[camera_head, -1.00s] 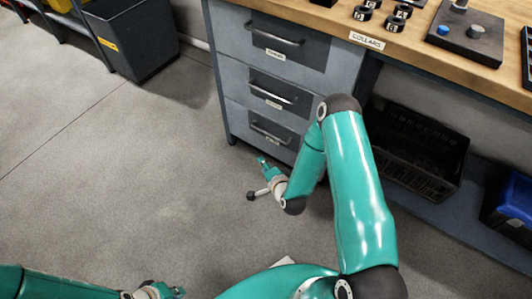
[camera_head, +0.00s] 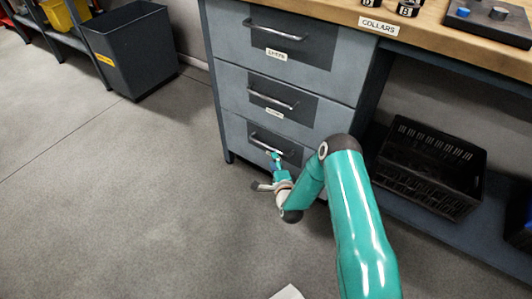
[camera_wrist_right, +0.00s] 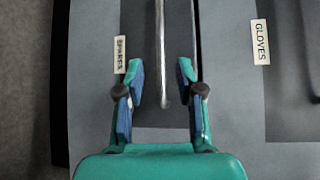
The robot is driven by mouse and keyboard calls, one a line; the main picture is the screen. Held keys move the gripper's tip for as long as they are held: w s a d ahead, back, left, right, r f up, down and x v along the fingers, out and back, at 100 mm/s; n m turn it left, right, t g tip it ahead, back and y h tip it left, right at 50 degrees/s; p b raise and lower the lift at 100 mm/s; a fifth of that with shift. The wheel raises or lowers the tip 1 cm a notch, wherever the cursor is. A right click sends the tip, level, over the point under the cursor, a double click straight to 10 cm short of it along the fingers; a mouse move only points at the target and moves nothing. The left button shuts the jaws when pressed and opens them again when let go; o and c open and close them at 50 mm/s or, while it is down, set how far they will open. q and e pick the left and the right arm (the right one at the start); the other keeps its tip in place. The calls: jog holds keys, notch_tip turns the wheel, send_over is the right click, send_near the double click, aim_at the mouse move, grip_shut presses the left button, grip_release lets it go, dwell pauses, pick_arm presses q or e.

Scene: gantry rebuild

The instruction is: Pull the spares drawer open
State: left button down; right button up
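The spares drawer (camera_head: 235,130) is the bottom of three grey drawers under the bench and looks shut. Its bar handle (camera_head: 262,143) also shows in the right wrist view (camera_wrist_right: 160,50), beside the SPARES label (camera_wrist_right: 120,54). My right gripper (camera_head: 275,156) is at the right part of that handle. In the right wrist view its fingers (camera_wrist_right: 160,85) are open, one on each side of the bar, with gaps to both. Whether the bar is deep between them I cannot tell. My left gripper is out of view.
The middle drawer, labelled GLOVES (camera_wrist_right: 261,42), is just above, with its handle (camera_head: 273,97). A black crate (camera_head: 430,165) sits on the low shelf to the right. A dark bin (camera_head: 130,50) stands at the left.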

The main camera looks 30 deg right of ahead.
aim_at(269, 147)
jog(key=b+x, duration=0.2)
jog(key=x, duration=0.6)
jog(key=shift+w+f, duration=0.1)
jog(key=shift+w, duration=0.1)
grip_shut()
